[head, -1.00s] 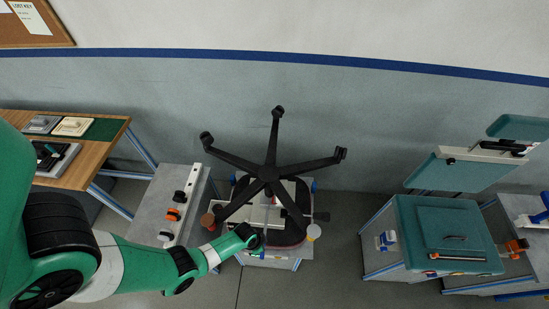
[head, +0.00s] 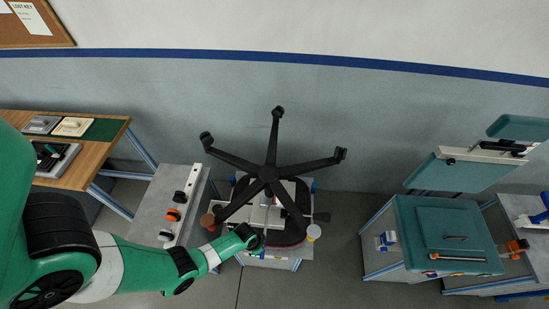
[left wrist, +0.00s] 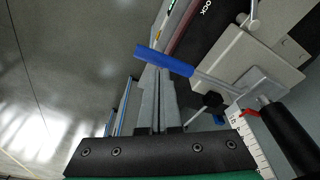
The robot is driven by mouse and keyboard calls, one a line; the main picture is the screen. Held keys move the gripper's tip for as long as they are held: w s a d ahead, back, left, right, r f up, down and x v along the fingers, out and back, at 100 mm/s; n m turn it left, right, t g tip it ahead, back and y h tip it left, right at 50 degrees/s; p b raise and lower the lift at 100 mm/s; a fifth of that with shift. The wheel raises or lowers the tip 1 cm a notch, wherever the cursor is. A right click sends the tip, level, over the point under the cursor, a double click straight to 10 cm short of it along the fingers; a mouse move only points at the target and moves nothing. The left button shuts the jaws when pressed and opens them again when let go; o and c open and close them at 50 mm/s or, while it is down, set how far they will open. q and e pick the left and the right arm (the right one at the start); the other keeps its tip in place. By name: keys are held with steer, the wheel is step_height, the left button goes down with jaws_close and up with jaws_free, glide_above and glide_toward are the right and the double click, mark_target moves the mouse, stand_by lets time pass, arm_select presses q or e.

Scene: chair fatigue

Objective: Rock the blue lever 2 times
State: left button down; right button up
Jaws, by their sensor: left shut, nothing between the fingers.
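The blue lever (left wrist: 163,61) is a blue grip on a thin metal rod. The rod runs to a pale metal mechanism (left wrist: 255,65) under an upturned office chair. My left gripper (left wrist: 157,78) is shut and empty, with its grey fingertips right at the blue grip; I cannot tell whether they touch it. In the head view my left gripper (head: 258,248) reaches to the front edge of the upturned chair (head: 268,173), and the lever is mostly hidden there. My right gripper is not in view.
A grey bench with orange and black knobs (head: 173,214) stands left of the chair. A wooden table (head: 95,155) is farther left. A teal-topped cabinet (head: 445,225) stands at the right. The floor between chair and cabinet is clear.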

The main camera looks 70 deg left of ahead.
arm_select(q)
steer(key=shift+f, duration=0.2)
stand_by(0.4)
steer(key=shift+f+b, duration=2.55)
steer(key=shift+b, duration=0.15)
steer(key=shift+r, duration=0.25)
steer(key=shift+a+r+p, duration=0.15)
steer(key=shift+r+p, duration=1.55)
steer(key=shift+p, duration=0.2)
steer(key=shift+d+r, duration=0.2)
steer(key=shift+d, duration=0.05)
steer(key=shift+a+r+p, duration=0.1)
steer(key=shift+r+p, duration=0.8)
steer(key=shift+p, duration=0.15)
steer(key=shift+f, duration=0.1)
